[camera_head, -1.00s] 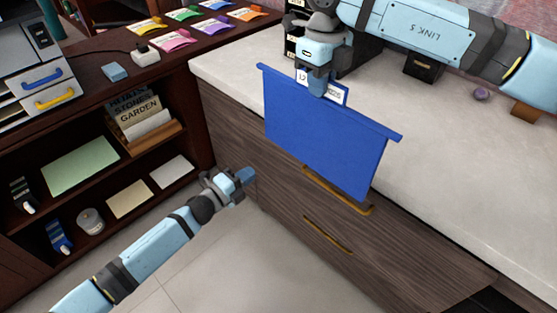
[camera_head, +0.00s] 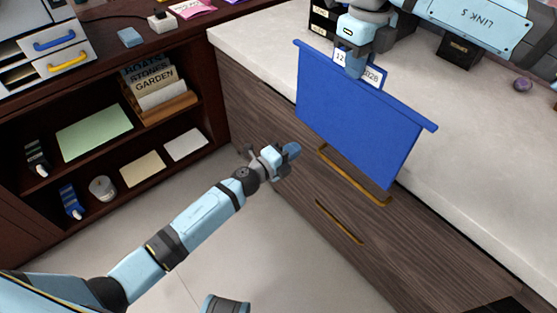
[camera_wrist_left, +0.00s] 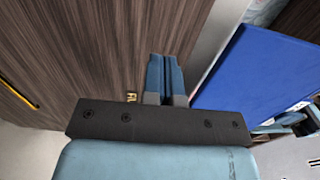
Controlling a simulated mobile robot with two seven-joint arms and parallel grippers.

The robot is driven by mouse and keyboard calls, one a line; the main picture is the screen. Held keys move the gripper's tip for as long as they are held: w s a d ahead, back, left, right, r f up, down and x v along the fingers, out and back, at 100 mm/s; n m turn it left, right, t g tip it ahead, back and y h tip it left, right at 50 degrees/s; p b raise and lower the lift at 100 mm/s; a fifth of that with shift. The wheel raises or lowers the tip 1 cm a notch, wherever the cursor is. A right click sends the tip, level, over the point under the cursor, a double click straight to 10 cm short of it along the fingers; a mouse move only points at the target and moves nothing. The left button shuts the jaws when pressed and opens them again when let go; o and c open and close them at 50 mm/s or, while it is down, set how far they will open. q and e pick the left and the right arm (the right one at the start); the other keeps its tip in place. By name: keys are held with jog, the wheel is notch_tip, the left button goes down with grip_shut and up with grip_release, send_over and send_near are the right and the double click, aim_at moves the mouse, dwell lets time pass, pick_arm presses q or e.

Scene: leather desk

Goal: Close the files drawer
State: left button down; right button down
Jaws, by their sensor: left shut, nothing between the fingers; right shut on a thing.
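The wooden drawer fronts (camera_head: 290,205) stand below the pale counter, with a brass handle (camera_head: 352,178) on the upper one and another (camera_head: 338,221) lower down. I cannot tell whether a drawer stands out. In the left wrist view a small, partly hidden brass label (camera_wrist_left: 131,97) shows on the wood. My left gripper (camera_head: 291,150) is shut and empty, close to the wooden front, left of the upper handle. Its fingers (camera_wrist_left: 165,75) point along the wood. My right gripper (camera_head: 356,65) is shut on the top of a blue hanging folder (camera_head: 355,115), which hides part of the front.
A dark shelf unit (camera_head: 215,110) with papers and folders stands at the left. A black box (camera_head: 458,52) and a purple ball (camera_head: 522,84) are on the counter (camera_head: 480,140). Tiled floor (camera_head: 290,255) is open below the drawers.

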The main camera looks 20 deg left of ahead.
aim_at(311, 138)
pick_arm(q)
jog(key=shift+b+x, duration=0.35)
jog(key=shift+x, duration=2)
pick_arm(e)
jog(key=shift+f, duration=0.45)
